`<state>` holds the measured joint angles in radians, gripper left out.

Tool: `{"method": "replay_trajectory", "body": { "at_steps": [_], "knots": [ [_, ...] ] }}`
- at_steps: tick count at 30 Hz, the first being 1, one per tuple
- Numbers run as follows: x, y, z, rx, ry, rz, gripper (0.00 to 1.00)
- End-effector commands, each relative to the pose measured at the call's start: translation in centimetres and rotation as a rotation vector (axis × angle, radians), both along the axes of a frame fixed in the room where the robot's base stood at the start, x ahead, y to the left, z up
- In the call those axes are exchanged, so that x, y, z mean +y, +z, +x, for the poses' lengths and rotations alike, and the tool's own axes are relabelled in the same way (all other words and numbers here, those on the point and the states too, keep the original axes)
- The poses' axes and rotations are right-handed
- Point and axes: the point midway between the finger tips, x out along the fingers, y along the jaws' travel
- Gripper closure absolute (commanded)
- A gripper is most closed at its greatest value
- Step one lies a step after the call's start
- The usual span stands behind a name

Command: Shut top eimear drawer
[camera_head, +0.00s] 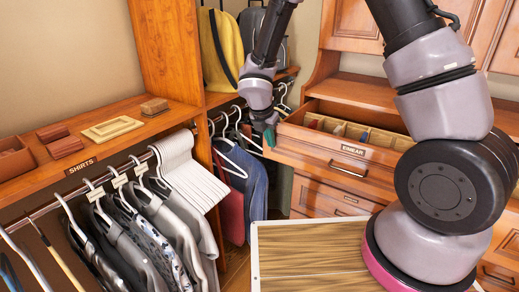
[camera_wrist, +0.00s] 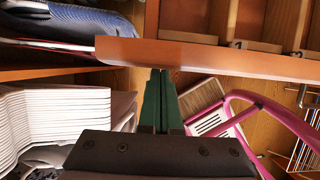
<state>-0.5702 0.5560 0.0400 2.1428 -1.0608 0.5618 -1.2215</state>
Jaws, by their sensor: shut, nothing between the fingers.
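The top drawer labelled EIMEAR (camera_head: 335,158) is pulled out from the wooden dresser, with its divided inside showing. In the wrist view its wooden front edge (camera_wrist: 215,57) runs across the upper part of the picture. My gripper (camera_head: 270,136) is at the left end of the drawer front, pointing down. In the wrist view its green fingers (camera_wrist: 158,78) are together and empty, with the tips right at the drawer front near its left end. I cannot tell whether they touch it.
A rail of shirts (camera_head: 140,225) and a wooden shelf (camera_head: 85,145) with small boxes stand at the left. Blue and red clothes (camera_head: 245,185) hang just left of the drawer. A lower drawer (camera_head: 335,198) appears closed. A pink-framed item (camera_wrist: 235,115) shows in the wrist view.

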Motion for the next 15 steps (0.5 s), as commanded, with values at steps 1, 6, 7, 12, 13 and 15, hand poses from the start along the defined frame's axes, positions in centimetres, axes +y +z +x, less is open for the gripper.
{"method": "replay_trajectory", "body": {
  "at_steps": [1, 6, 7, 12, 13, 15],
  "knots": [
    [-1.1, 0.0, 1.3, -0.001, -0.008, 0.001, 1.0],
    [-3.8, 0.0, 5.1, -0.001, -0.008, 0.002, 1.0],
    [-4.4, 0.0, 5.8, -0.001, -0.008, 0.001, 1.0],
    [-7.2, -0.1, 9.7, -0.001, -0.008, 0.001, 1.0],
    [-7.6, -0.1, 10.3, -0.001, -0.007, 0.001, 1.0],
    [-8.8, 0.0, 11.9, -0.001, -0.008, 0.002, 1.0]
  ]
}}
